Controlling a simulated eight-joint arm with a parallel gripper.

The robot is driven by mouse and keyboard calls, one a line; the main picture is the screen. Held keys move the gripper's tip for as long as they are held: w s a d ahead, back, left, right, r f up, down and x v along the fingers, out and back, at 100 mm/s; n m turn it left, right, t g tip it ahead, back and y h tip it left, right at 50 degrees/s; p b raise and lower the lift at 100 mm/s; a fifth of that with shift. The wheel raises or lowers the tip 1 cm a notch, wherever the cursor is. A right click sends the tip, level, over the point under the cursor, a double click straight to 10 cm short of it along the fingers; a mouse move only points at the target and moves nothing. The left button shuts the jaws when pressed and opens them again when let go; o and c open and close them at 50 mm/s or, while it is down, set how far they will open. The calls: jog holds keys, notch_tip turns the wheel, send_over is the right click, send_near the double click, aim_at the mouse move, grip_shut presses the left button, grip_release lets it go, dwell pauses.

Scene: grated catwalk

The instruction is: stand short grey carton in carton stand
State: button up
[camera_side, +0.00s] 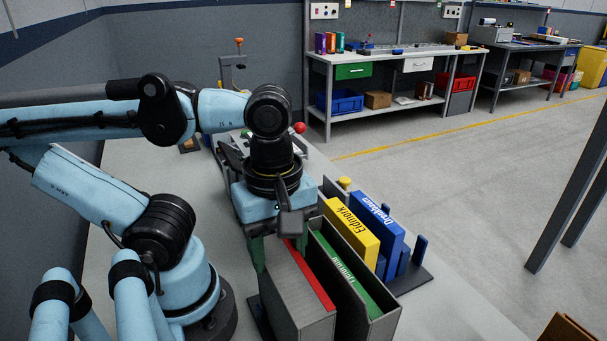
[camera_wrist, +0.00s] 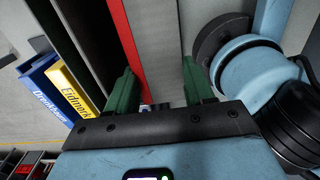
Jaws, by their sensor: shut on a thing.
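My gripper (camera_side: 280,250) points down, its green fingers shut on a grey carton (camera_side: 290,292) with a red strip along one top edge. In the wrist view the carton (camera_wrist: 160,50) lies between the two fingers (camera_wrist: 160,88), red strip on the left. Its lower part is out of the side view, so I cannot tell whether it touches the base. The carton stand (camera_side: 415,280) has a dark base and blue uprights. A yellow carton (camera_side: 350,232) and a blue carton (camera_side: 380,235) stand in it, upright.
A taller dark grey open-topped carton (camera_side: 385,328) with a green piece (camera_side: 345,275) inside stands close right of the held carton. A red knob (camera_side: 299,128) and a clamp-like fixture (camera_side: 233,70) are behind. Workbenches (camera_side: 390,60) stand far back. The bench right of the stand is clear.

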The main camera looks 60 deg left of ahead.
jog(key=shift+f, duration=0.45)
jog(key=o, duration=1.8)
jog(key=shift+c, duration=0.2)
jog(key=shift+r, duration=4)
jog(key=shift+f, duration=0.1)
